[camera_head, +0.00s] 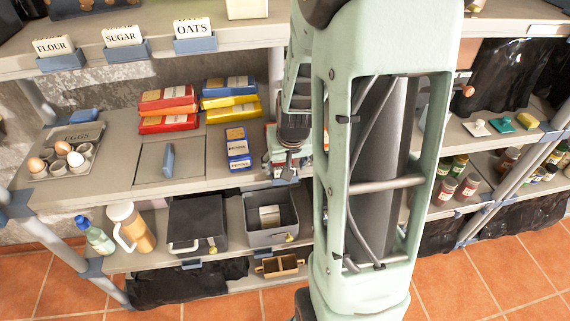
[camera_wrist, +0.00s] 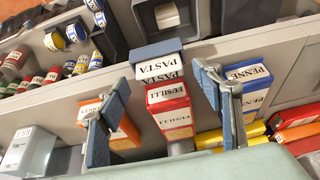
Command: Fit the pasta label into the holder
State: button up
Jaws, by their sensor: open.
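A second white strip reading PASTA shows on the near side of the holder, above a red FUSILLI box. I cannot tell how far the card sits in the holder. My gripper (camera_wrist: 160,76) is open, one finger each side of the strip and red box, with nothing clearly held. In the head view my arm hides the card and holder; my gripper (camera_head: 293,130) shows partly beside it.
Orange FUSILLI (camera_wrist: 125,128) and blue PENNE boxes (camera_wrist: 248,78) stand near the fingers. Red and yellow boxes (camera_head: 170,110) lie on the middle shelf. FLOUR, SUGAR and OATS cards (camera_head: 193,27) stand in holders on the upper shelf. Jars (camera_head: 468,188) stand on the right.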

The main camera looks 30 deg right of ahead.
jog(key=p+v, duration=0.7)
jog(key=v, duration=0.4)
jog(key=shift+s, duration=0.1)
